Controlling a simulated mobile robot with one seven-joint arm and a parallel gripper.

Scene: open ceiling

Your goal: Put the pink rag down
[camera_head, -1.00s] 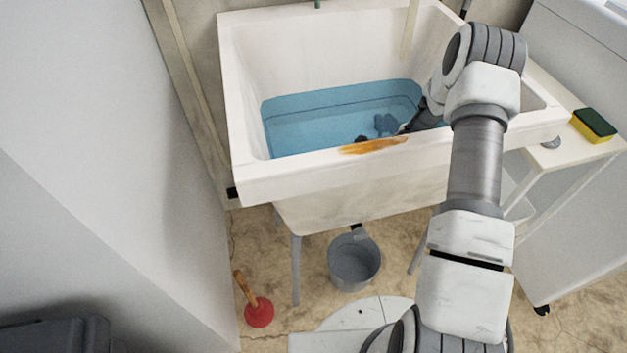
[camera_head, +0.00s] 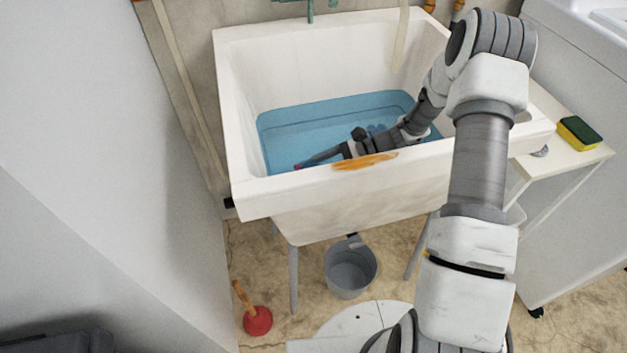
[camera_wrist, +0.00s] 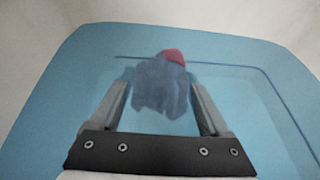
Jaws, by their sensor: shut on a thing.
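My gripper (camera_head: 322,157) is low inside the white sink (camera_head: 232,100), at the surface of the blue water (camera_head: 290,125) or just in it. In the wrist view my gripper (camera_wrist: 158,82) is shut on the rag (camera_wrist: 160,88). The rag is a crumpled bundle that looks grey-blue, perhaps through the water, with a pinkish-red end (camera_wrist: 173,56) beyond the fingertips. In the head view only a small pink bit (camera_head: 298,166) of it shows; my gripper hides the rest.
A yellow-green sponge (camera_head: 579,133) lies on the side shelf. A grey bucket (camera_head: 350,270) and a plunger (camera_head: 257,320) stand on the floor.

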